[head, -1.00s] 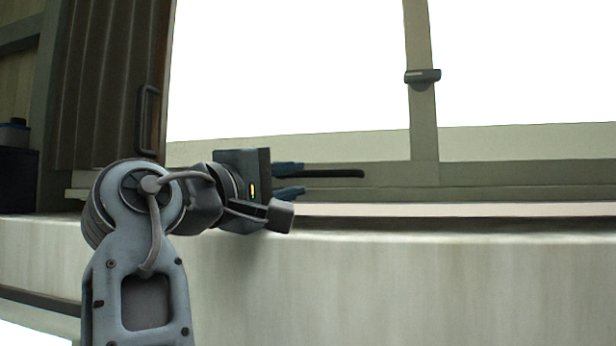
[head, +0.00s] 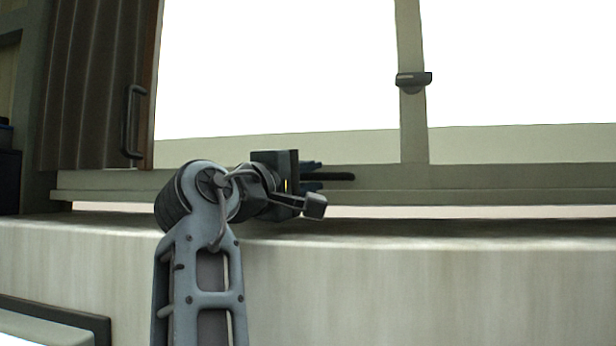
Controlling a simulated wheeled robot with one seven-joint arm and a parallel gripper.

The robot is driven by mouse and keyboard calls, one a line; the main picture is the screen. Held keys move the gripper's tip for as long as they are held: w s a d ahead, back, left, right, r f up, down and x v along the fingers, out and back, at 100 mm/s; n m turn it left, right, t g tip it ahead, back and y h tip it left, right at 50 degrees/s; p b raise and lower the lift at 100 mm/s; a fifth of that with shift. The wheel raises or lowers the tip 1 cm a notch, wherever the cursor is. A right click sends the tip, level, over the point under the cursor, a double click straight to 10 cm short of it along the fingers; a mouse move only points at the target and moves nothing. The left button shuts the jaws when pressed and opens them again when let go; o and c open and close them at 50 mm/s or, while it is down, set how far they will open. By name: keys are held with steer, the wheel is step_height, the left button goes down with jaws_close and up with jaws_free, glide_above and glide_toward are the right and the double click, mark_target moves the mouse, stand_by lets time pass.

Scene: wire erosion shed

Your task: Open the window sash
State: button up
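The window sash (head: 412,130) is a pale grey-green frame with a vertical bar and bright panes. A small dark latch (head: 413,80) sits on the vertical bar. A black horizontal bar handle (head: 340,176) lies in front of the sash's bottom rail. My gripper (head: 314,175) reaches the handle's left part from the left. Contact cannot be made out, and the gripper body hides the handle's left end.
A pale sill ledge (head: 450,280) runs across below the window. A brown ribbed panel (head: 90,80) with a dark upright handle (head: 131,122) stands at the left. A dark box (head: 9,180) is at the far left edge. The space right of the gripper is clear.

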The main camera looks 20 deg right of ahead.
steer(key=shift+c, duration=0.4)
jaws_close()
